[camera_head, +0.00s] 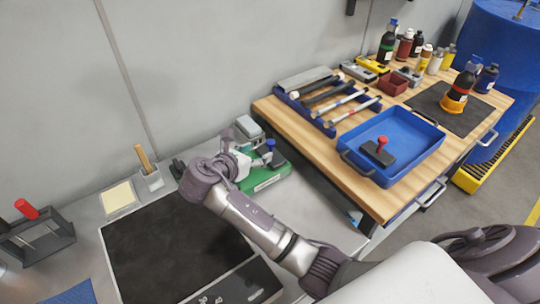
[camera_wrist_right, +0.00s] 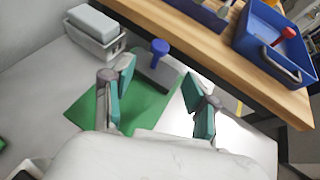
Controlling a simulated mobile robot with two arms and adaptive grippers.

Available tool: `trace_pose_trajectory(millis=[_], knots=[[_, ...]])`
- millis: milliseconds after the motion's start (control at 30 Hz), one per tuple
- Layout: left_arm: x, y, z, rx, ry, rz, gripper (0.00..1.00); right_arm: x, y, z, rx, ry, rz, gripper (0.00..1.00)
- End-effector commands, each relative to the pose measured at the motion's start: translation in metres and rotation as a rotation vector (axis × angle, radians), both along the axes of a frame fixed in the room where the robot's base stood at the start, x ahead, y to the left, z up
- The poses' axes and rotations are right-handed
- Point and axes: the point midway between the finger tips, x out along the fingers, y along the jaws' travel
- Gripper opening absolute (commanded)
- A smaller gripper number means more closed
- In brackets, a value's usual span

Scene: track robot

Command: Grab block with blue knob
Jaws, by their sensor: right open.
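The block with the blue knob shows in the head view as a dark block (camera_head: 279,162) with a blue knob on top, at the green tray (camera_head: 264,182). In the right wrist view the grey block (camera_wrist_right: 153,69) and its blue knob (camera_wrist_right: 160,46) stand upright at the far end of the green surface (camera_wrist_right: 120,103). My right gripper (camera_head: 258,160) is close to the block in the head view. In the wrist view its teal-padded fingers (camera_wrist_right: 158,84) are spread and empty, with the block ahead between them. My left gripper is not in view.
A grey container (camera_head: 248,128) stands just behind the green tray. The wooden workbench (camera_head: 345,180) edge rises close on the right, bearing a blue tray (camera_head: 425,135) with a red-knobbed block (camera_head: 379,152). A black mat (camera_head: 170,255) lies at the lower left.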

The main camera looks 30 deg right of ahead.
Motion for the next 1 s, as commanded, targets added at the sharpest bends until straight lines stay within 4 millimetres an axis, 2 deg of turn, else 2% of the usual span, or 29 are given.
trace_pose_trajectory(millis=[100, 367, 633, 967, 1000], knots=[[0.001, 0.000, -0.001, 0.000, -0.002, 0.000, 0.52, 0.010, -0.018, -0.010, -0.001, 0.000, -0.002, 0.58], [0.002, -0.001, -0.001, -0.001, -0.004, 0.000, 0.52, 0.020, -0.033, -0.019, -0.001, -0.001, -0.001, 0.58], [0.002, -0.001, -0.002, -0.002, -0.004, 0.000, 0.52, 0.038, -0.062, -0.036, -0.001, 0.000, -0.002, 0.58], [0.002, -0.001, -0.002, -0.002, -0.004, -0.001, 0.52, 0.043, -0.069, -0.040, 0.002, -0.001, 0.000, 0.58], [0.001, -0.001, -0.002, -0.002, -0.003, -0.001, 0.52, 0.043, -0.069, -0.040, 0.002, -0.001, 0.000, 0.53]])
